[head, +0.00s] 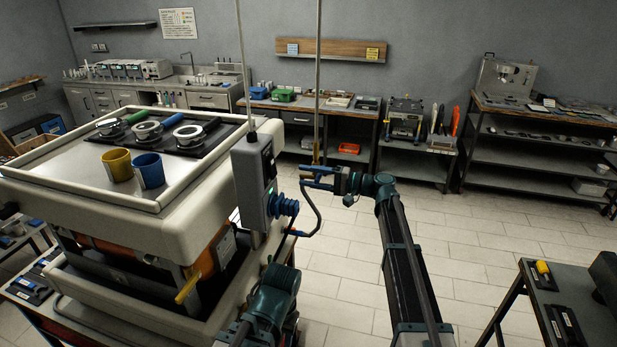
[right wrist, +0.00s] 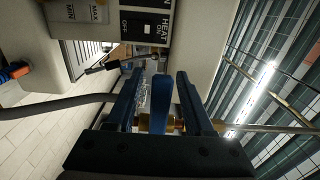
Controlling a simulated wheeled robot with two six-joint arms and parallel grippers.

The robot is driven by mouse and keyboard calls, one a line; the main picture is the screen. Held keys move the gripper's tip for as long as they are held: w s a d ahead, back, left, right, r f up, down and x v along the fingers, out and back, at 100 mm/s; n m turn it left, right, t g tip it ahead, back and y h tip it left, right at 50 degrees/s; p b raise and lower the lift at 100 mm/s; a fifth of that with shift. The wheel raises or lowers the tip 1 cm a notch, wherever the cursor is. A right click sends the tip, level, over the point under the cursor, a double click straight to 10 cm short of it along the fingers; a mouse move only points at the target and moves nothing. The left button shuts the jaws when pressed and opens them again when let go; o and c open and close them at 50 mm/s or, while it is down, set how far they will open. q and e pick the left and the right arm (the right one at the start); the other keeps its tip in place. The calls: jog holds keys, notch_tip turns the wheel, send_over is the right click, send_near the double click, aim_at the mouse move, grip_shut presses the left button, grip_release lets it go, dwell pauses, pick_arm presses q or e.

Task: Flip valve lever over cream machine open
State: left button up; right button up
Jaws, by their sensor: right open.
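The cream machine (head: 110,215) stands at the left in the head view, with a pipe (head: 318,70) rising beside it. A brass valve (head: 316,152) sits on this pipe. In the right wrist view, the blue valve lever (right wrist: 162,95) stands crosswise to the pipe (right wrist: 55,105), above the brass body (right wrist: 158,124). My right gripper (head: 312,178) is at the valve. Its two open fingers (right wrist: 160,88) stand on either side of the lever, with gaps showing. In the head view the gripper mostly hides the lever. My left gripper is not in view.
A grey control box (head: 254,178) is fixed to the machine's corner, close left of the right gripper; its heat switch (right wrist: 145,25) shows in the wrist view. Yellow (head: 117,165) and blue cups (head: 149,171) stand on the machine top. Open tiled floor (head: 470,250) lies to the right.

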grip_shut()
dwell(0.3)
dwell(1.2)
